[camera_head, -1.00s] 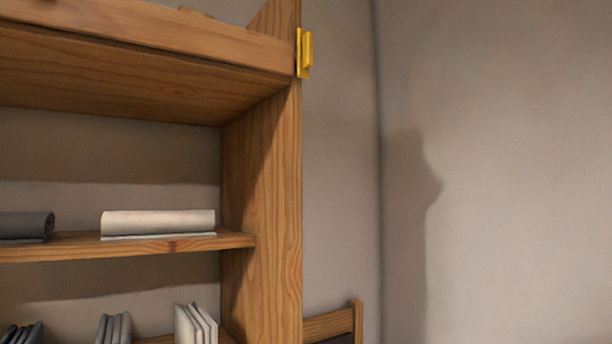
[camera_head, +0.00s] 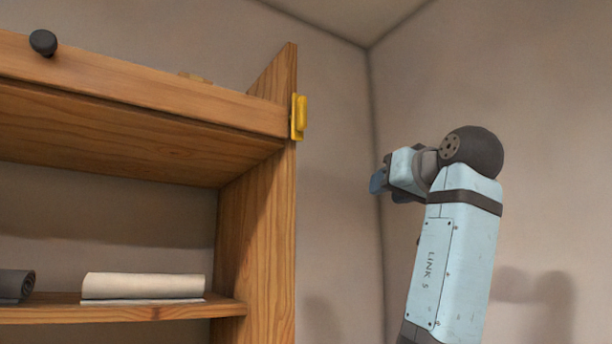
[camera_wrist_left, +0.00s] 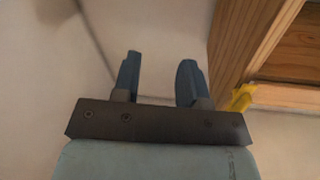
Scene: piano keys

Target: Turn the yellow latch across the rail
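The yellow latch (camera_head: 299,117) sits on the front edge of the shelf's side post, at the right end of the wooden rail (camera_head: 150,97). Its raised bar stands upright, along the post. It also shows in the left wrist view (camera_wrist_left: 241,97), right of the fingers. My left gripper (camera_head: 380,183) is in the air to the right of the latch and lower, clear of it. The left wrist view shows its two blue fingers (camera_wrist_left: 159,75) spread apart with nothing between them. My right gripper is in neither view.
A black knob (camera_head: 43,42) sticks out at the rail's upper left. A rolled cream cloth (camera_head: 143,286) and a grey roll (camera_head: 16,285) lie on the shelf below (camera_head: 120,311). Free air lies between the post and my left arm; plain walls stand behind.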

